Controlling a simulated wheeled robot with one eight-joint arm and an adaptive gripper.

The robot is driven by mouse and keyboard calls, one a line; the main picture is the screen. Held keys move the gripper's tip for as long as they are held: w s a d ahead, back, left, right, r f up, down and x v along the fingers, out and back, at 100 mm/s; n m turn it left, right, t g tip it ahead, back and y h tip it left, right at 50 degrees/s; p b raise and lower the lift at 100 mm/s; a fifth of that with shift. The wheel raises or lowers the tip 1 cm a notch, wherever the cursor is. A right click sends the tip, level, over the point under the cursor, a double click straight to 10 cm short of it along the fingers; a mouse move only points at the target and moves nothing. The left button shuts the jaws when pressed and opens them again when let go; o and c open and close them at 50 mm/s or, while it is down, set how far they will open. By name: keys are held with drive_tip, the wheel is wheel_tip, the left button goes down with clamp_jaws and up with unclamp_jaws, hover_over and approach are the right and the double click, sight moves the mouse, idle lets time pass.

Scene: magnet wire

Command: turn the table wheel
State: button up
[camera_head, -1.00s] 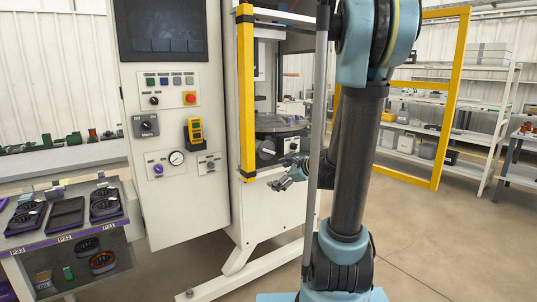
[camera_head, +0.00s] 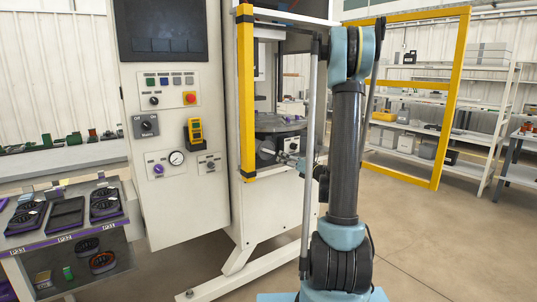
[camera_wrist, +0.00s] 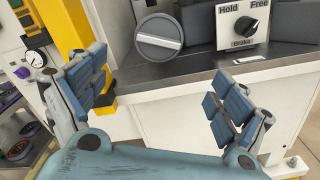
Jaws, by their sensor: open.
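The table wheel (camera_wrist: 160,38) is a round grey disc with a pale bar across its face, at the top of the wrist view. In the head view the wheel (camera_head: 267,150) sits inside the machine opening, below the dark round table (camera_head: 280,124). My gripper (camera_wrist: 158,92) is open and empty, with its blue padded fingers spread wide below the wheel in the wrist view.
A Hold/Free brake knob (camera_wrist: 246,27) is right of the wheel. A yellow post (camera_wrist: 66,25) stands close on the left. A dark ledge (camera_wrist: 200,68) runs below the wheel. The control panel (camera_head: 170,110) stands left of the opening; the open yellow door frame (camera_head: 450,95) is at right.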

sight(270, 151)
drive_tip(key=x, duration=1.6)
drive_tip(key=shift+w+a, duration=0.25)
drive_tip(key=c, duration=0.8)
